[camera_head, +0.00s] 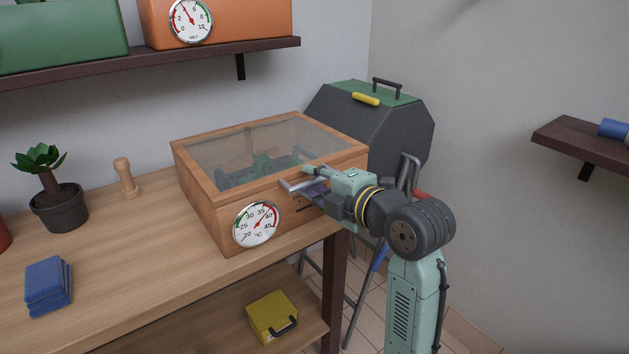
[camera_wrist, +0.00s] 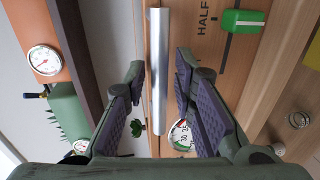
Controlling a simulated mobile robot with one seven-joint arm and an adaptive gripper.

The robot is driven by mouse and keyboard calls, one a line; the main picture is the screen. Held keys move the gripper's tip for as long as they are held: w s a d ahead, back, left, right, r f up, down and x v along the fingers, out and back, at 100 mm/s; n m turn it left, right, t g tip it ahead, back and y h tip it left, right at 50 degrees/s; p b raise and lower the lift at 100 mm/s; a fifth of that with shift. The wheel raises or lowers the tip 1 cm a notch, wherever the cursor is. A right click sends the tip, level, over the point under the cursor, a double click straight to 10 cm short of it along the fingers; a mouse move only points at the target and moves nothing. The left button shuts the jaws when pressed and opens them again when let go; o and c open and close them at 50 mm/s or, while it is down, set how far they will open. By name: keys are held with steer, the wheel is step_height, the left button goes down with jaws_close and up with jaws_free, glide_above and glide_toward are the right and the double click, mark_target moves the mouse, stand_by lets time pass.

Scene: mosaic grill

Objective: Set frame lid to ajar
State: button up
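The wooden frame (camera_head: 210,205) stands on the wooden bench. Its lid (camera_head: 183,162), a wood-rimmed clear panel, lies down on the box with no gap that I can see. A silver bar handle (camera_wrist: 158,70) runs between my fingers in the wrist view. My gripper (camera_head: 300,180) is at the front of the frame, near the lid's front edge. In the wrist view, my gripper (camera_wrist: 157,90) is open, with a finger on each side of the bar and visible space beside it. A green slider (camera_wrist: 243,21) and the word HALF show on the frame's wood.
A round dial (camera_head: 257,224) is on the frame's front. A plant pot (camera_head: 60,212), a wooden peg (camera_head: 125,178) and blue blocks (camera_head: 48,285) stand left on the bench (camera_head: 150,260). A dark grill (camera_head: 385,130) stands behind right. A shelf (camera_head: 200,55) hangs above.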

jaws_close()
stand_by(0.5)
steer(key=shift+r, duration=0.1)
